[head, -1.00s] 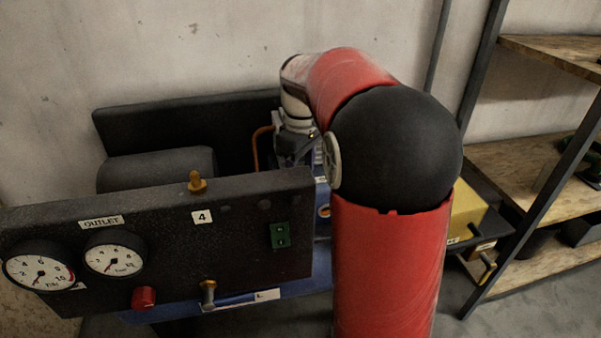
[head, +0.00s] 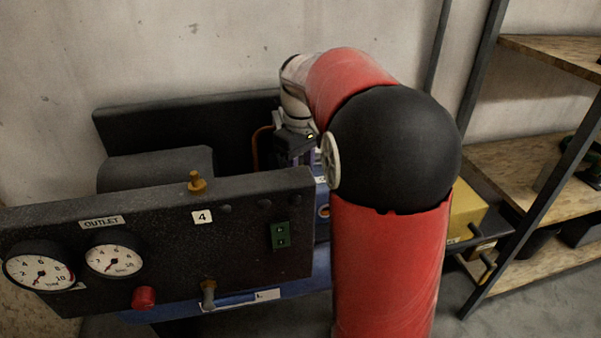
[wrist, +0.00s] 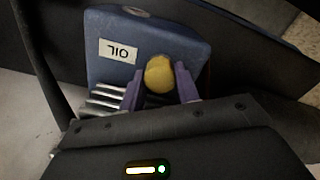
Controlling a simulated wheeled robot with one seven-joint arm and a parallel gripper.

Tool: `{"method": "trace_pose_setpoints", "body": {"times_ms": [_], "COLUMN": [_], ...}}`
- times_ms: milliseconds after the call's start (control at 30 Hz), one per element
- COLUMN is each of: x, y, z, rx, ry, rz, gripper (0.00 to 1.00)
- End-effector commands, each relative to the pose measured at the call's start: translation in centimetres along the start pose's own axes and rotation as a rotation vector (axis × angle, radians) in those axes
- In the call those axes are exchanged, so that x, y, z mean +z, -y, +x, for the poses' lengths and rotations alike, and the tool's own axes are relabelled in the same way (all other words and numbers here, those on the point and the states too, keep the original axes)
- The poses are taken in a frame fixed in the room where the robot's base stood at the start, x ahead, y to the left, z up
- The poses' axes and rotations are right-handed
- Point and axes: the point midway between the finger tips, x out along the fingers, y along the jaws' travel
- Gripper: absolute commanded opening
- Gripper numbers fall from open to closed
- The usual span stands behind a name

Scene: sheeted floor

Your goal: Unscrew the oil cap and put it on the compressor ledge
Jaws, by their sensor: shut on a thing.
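The oil cap (wrist: 159,73) is a round yellow knob in the wrist view. It sits at the face of a blue housing (wrist: 112,75) with a white label reading OIL. My gripper (wrist: 160,86) has its two purple fingers on either side of the cap, shut on it. Whether the cap is still threaded in cannot be told. In the head view my gripper (head: 298,155) is partly visible behind the black front panel, and my red arm hides the cap. The compressor ledge cannot be told apart for certain.
The black front panel (head: 150,235) carries gauges, a brass fitting (head: 197,182), a red knob (head: 143,298) and a green switch (head: 280,235). A dark back plate stands behind a dark cylinder (head: 155,168). A wooden shelf rack (head: 520,160) and a yellow box (head: 467,210) are at the right.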

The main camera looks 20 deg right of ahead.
Motion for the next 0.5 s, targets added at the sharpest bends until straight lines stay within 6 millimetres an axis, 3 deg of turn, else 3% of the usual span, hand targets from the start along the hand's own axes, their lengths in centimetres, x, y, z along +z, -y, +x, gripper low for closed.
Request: {"method": "trace_pose_setpoints", "body": {"times_ms": [167,500], "x": [0.02,0.00], "y": [-0.06,-0.05], "z": [-0.02,-0.01], "rx": [0.001,0.004], "ry": [0.000,0.000], "rz": [-0.172,-0.727], "gripper": [0.04,0.04]}}
